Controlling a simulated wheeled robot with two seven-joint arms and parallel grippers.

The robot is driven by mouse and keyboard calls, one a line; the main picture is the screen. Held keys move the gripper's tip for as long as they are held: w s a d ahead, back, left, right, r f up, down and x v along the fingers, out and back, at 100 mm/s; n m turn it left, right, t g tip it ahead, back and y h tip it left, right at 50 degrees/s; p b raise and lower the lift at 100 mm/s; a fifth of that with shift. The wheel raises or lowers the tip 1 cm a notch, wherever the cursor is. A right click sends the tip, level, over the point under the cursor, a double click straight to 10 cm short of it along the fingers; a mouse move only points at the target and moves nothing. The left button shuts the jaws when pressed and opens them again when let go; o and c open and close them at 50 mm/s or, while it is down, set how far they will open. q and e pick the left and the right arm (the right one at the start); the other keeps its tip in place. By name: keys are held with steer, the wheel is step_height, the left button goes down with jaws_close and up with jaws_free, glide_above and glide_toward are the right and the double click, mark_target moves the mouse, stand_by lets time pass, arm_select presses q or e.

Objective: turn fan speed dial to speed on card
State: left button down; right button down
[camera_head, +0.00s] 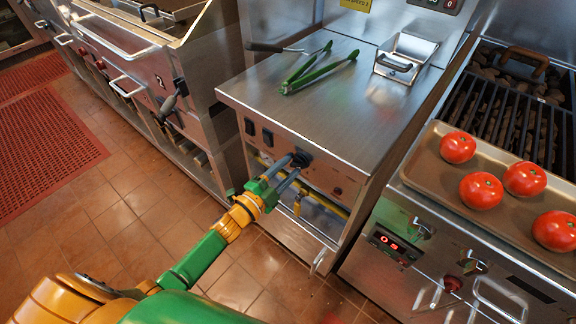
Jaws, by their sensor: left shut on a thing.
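The fan speed dial (301,159) is a small black knob on the front panel of the steel counter unit. My left gripper (296,165) has its two grey fingers shut on the dial. The fingers cover part of it, and the dial's pointer cannot be read. The yellow card (356,4) is at the top edge on the back panel, partly cut off; its lettering is too small to read surely. My right gripper is not in view.
A tray (421,171) with several tomatoes rests on the right-hand grill (508,106).

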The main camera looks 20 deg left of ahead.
arm_select(q)
steer(key=shift+f+n, duration=0.1)
steer(key=shift+n, duration=0.7)
steer(key=shift+c, duration=1.8)
jaws_free()
steer(key=shift+d, duration=0.1)
steer(key=v, duration=0.7)
steer(key=shift+p, duration=0.35)
